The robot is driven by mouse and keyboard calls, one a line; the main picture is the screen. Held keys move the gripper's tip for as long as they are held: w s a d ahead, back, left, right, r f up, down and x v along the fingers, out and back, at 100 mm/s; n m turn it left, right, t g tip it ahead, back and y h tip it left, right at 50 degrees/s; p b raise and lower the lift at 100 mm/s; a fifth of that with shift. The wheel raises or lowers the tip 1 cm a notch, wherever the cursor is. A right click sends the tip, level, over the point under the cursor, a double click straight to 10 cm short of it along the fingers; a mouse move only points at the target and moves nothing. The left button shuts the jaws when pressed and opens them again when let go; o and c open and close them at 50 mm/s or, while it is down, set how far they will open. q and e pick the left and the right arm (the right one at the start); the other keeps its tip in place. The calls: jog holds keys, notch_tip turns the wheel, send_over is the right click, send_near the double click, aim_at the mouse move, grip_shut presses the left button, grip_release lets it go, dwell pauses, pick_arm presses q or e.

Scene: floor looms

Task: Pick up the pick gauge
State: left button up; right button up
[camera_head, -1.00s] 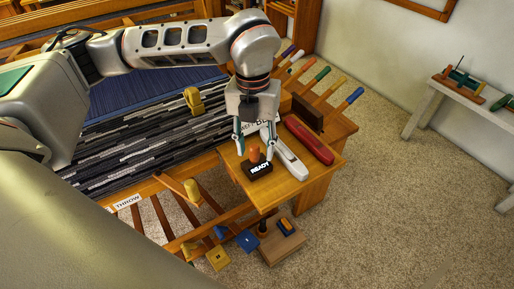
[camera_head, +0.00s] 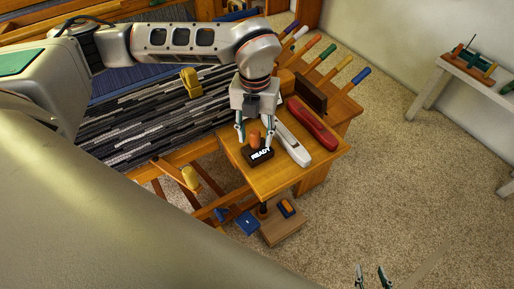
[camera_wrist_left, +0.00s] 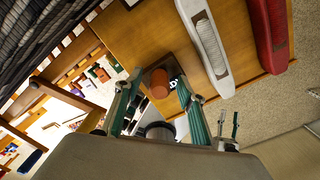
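A black block marked READY (camera_head: 260,154) with an upright orange-brown knob (camera_head: 254,137) stands near the front of the wooden bench top (camera_head: 275,180). I cannot tell for certain whether it is the pick gauge. My left gripper (camera_head: 255,133) points down over it, open, with one finger on each side of the knob. In the left wrist view the knob (camera_wrist_left: 160,83) shows between the spread green fingers (camera_wrist_left: 157,92), with no clear grip on it. My right gripper (camera_head: 373,277) shows only its fingertips at the bottom edge, apart and empty, over the floor.
A white shuttle-like tool (camera_head: 290,145) and a red one (camera_head: 312,124) lie close right of the block. Several colored-handled tools (camera_head: 343,76) stand behind. The loom cloth (camera_head: 155,115) is at left. A white side bench (camera_head: 470,72) stands at right; the floor between is clear.

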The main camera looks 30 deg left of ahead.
pick_arm(q)
jog(key=shift+f, duration=0.1)
grip_shut()
